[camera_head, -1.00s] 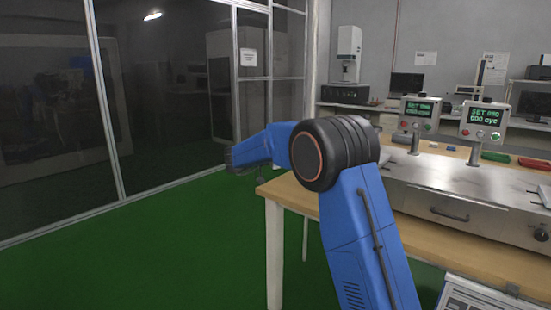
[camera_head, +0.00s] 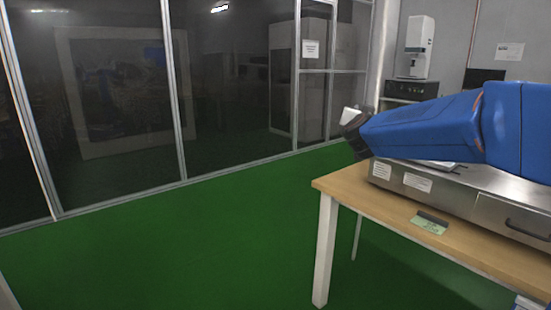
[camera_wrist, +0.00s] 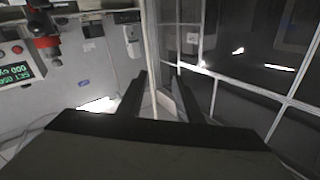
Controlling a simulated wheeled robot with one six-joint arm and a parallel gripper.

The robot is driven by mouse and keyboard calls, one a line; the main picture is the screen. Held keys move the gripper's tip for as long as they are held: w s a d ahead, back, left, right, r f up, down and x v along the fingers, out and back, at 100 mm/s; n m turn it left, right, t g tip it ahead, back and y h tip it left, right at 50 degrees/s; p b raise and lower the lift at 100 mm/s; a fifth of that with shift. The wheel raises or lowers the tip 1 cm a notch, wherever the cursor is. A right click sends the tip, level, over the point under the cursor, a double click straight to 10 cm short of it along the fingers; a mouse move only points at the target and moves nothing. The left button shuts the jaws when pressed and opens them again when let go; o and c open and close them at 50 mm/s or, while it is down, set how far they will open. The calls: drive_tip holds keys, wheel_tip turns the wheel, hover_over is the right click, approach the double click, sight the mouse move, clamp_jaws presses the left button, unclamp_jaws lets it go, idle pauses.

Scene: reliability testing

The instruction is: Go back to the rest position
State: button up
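My gripper (camera_wrist: 161,78) shows in the wrist view with its two dark fingers apart. Nothing is clearly held between them; a pale shape behind the gap looks like background. In the head view, my blue arm reaches in from the right edge. The dark end of my gripper (camera_head: 352,124) points left, above the far left corner of the table. Its fingers are too small there to make out.
A wooden table (camera_head: 345,188) with white legs stands at the right, carrying a steel test unit (camera_head: 455,190) and a small green card (camera_head: 429,224). A glass partition (camera_head: 235,90) lines the left and back. Green floor (camera_head: 180,250) is clear at the left and middle.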

drive_tip(key=s+a+f+n+g+y, duration=0.35)
drive_tip(key=s+f, duration=0.25)
drive_tip(key=s, duration=0.5)
drive_tip(key=s+a+f+n+g+y, duration=0.25)
drive_tip(key=s+f+y, duration=0.35)
drive_tip(key=s, duration=0.5)
drive_tip(key=s+d+f+g+h, duration=0.2)
drive_tip(key=s+d+f+g, duration=0.1)
drive_tip(key=s+f, duration=0.6)
drive_tip(key=s+d+f+g+h, duration=0.1)
drive_tip(key=s+d+f+g, duration=0.2)
drive_tip(key=s+f, duration=0.7)
drive_tip(key=s, duration=0.8)
drive_tip(key=shift+f+g+h, duration=0.3)
drive_tip(key=shift+g+h, duration=0.05)
drive_tip(key=shift+g, duration=0.05)
drive_tip(key=shift+d, duration=0.2)
